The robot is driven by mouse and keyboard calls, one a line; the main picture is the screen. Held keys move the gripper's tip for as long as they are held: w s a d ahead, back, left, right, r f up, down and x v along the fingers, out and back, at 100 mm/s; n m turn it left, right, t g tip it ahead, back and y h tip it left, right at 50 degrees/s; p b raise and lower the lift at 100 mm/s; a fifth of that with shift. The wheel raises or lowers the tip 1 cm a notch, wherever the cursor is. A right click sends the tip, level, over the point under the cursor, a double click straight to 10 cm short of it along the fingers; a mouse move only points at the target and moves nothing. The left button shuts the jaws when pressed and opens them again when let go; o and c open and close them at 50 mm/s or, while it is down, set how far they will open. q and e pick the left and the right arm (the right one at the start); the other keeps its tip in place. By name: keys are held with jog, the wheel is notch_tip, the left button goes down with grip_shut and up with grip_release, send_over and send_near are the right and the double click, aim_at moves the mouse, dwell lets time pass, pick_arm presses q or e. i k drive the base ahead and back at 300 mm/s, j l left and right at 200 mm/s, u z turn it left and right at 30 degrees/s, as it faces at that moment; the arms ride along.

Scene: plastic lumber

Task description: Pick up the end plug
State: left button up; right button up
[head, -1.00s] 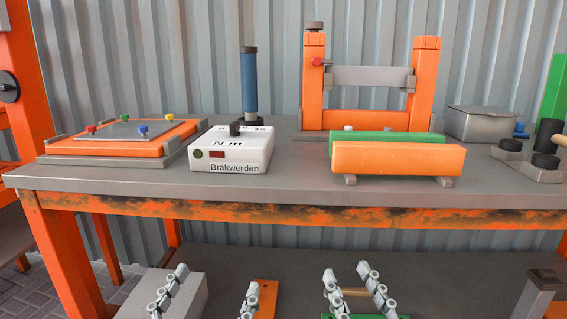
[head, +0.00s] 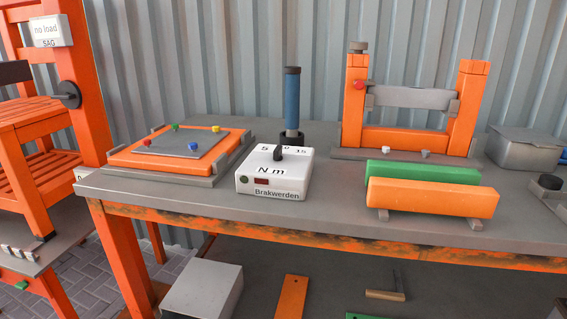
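I cannot tell for sure which thing is the end plug. A small white piece (head: 398,154) and a small grey piece (head: 426,154) sit on the bench (head: 330,213) behind the green plank (head: 420,171), at the foot of the orange frame (head: 405,140); either may be a plug. A dark round piece (head: 549,182) shows at the right edge, partly cut off. Neither of my grippers shows in the head view.
An orange plank (head: 432,198) lies in front of the green one. A white torque box (head: 274,175), a blue-handled tool (head: 291,100) and an orange plate fixture (head: 178,150) stand to the left. A grey box (head: 525,148) stands right. Bare bench top lies in front.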

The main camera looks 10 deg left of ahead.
aim_at(551, 182)
jog(key=u, duration=1.25)
jog(key=z, duration=0.45)
jog(key=l+z, duration=0.1)
jog(key=z, duration=1.25)
jog(key=i+z, duration=0.1)
jog(key=z, duration=0.35)
